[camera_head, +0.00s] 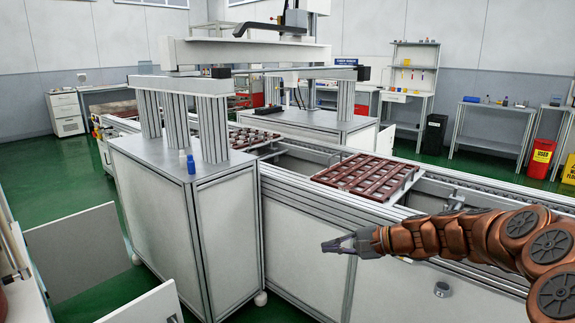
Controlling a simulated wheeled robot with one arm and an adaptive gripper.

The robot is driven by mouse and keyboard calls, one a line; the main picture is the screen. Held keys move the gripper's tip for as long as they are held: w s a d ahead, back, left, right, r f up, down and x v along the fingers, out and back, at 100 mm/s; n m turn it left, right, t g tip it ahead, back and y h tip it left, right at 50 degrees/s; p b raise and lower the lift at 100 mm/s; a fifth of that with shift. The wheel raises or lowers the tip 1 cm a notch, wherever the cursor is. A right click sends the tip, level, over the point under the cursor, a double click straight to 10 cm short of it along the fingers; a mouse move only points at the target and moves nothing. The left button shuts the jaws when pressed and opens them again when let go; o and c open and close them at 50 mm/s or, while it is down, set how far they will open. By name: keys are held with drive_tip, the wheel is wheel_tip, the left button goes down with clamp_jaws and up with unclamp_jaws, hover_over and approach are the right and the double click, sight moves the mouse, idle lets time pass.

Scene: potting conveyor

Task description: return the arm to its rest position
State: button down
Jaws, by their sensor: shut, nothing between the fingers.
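My gripper (338,245) is at the end of my copper-coloured arm, which reaches in from the right edge of the head view. Its grey fingers point left, in front of the white side panels of the conveyor (318,245). The fingers look closed and hold nothing. In the picture the gripper is below the brown slatted tray (368,172) on the conveyor. I cannot tell how far it is from the panels.
A white cabinet (160,215) with grey columns stands left of the gripper, with a blue bottle (191,164) on top. An open white panel (72,250) is at the lower left. Green floor (100,195) shows beside the cabinet. Shelves and tables stand along the back wall.

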drive_tip(key=s+a+r+n+g+h+p, duration=0.1)
drive_tip(key=s+a+r+n+g+p, duration=0.15)
drive_tip(key=s, duration=0.45)
drive_tip(key=s+a+r+n+g+h+p, duration=0.15)
drive_tip(key=s+r+p, duration=0.25)
drive_tip(key=s, duration=0.4)
drive_tip(key=s+a+r+n+g+h+p, duration=0.2)
drive_tip(key=s+a+r+n+p, duration=0.1)
drive_tip(key=s, duration=0.4)
drive_tip(key=s+d+r+n+h+p, duration=0.1)
drive_tip(key=s+d+r+h+p, duration=0.1)
drive_tip(key=s+d+h+p, duration=0.2)
drive_tip(key=s+d+r+n+g+h+p, duration=0.1)
drive_tip(key=s+d+p, duration=0.4)
drive_tip(key=s+d, duration=0.5)
drive_tip(key=s+r+n+h, duration=0.1)
drive_tip(key=s+r+h, duration=0.1)
drive_tip(key=s, duration=0.5)
drive_tip(key=shift+s+h+p, duration=0.25)
drive_tip(key=shift+h+p, duration=0.1)
